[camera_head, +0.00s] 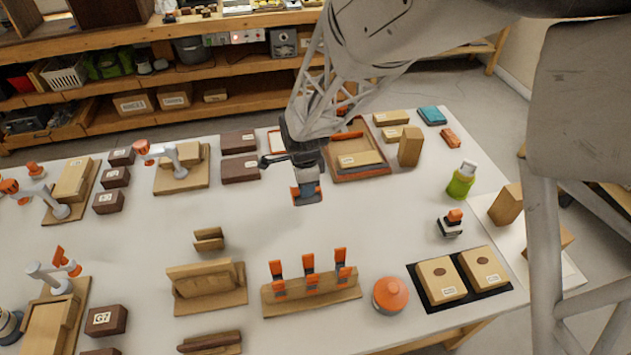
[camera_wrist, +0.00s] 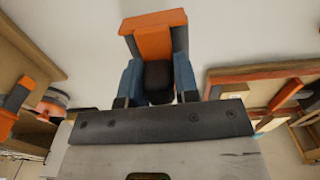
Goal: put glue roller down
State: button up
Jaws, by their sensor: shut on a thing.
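The glue roller (camera_head: 306,196) is a small piece with an orange body and dark ends, near the middle of the white table in the head view. In the wrist view the glue roller (camera_wrist: 155,40) shows its orange top and a black part between the fingers. My gripper (camera_head: 307,183) points down and is shut on it; its bluish fingers flank the black part in the wrist view (camera_wrist: 158,85). The roller is over bare white tabletop. I cannot tell whether its underside touches the table.
A wooden rack with orange clamps (camera_head: 312,290) and a wooden holder (camera_head: 209,287) stand nearer the front. A wooden tray (camera_head: 377,172) lies behind to the right. A green bottle (camera_head: 461,181) and an orange-lidded jar (camera_head: 390,295) stand at right. Tabletop around the roller is clear.

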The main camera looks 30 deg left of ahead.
jog(key=n, duration=0.1)
jog(key=r+n, duration=0.1)
jog(key=n, duration=0.1)
jog(key=w+n, duration=0.1)
jog(key=shift+a+r, duration=0.35)
jog(key=shift+a, duration=0.05)
jog(key=shift+w+a+r+n, duration=0.15)
jog(key=shift+r+n, duration=0.1)
jog(key=shift+n, duration=0.55)
jog(key=shift+w+a+r+n, duration=0.1)
jog(key=shift+r+n, duration=0.2)
jog(key=shift+n, duration=0.5)
jog(key=shift+w+a+r+n, duration=0.15)
jog(key=shift+r+n, duration=0.1)
jog(key=shift+n, duration=0.55)
jog(key=shift+f, duration=2.05)
jog(key=shift+f, duration=2)
jog(key=shift+f, duration=0.1)
jog(key=o, duration=1)
jog(key=shift+c, duration=0.2)
